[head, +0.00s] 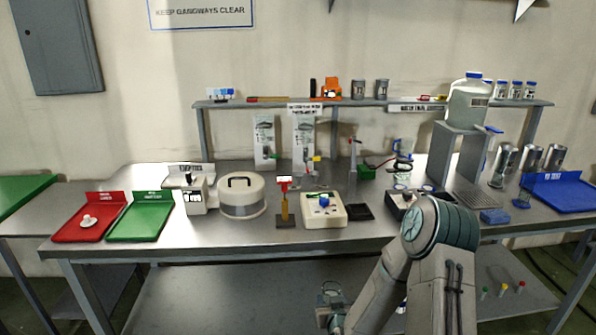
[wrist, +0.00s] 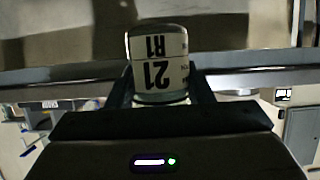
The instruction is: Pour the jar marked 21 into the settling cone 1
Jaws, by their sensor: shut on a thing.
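My gripper (head: 328,303) is low in front of the bench in the head view, below the worktop's front edge. In the wrist view the gripper (wrist: 160,88) is shut on a clear jar (wrist: 158,50) with a white label reading 21 R1. The label is upside down there, as is the background, so the jar appears upright. Its contents cannot be made out. Two tall white panels (head: 265,140) (head: 304,143) stand at the back of the bench, under a small sign too small to read. I cannot tell which thing is settling cone 1.
The steel bench (head: 250,232) carries a red tray (head: 70,235), a green tray (head: 150,222), a round white device (head: 242,198) and a blue tray (head: 570,197). A large bottle (head: 470,100) stands on a raised stand at right. Loose coloured caps lie on the lower shelf.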

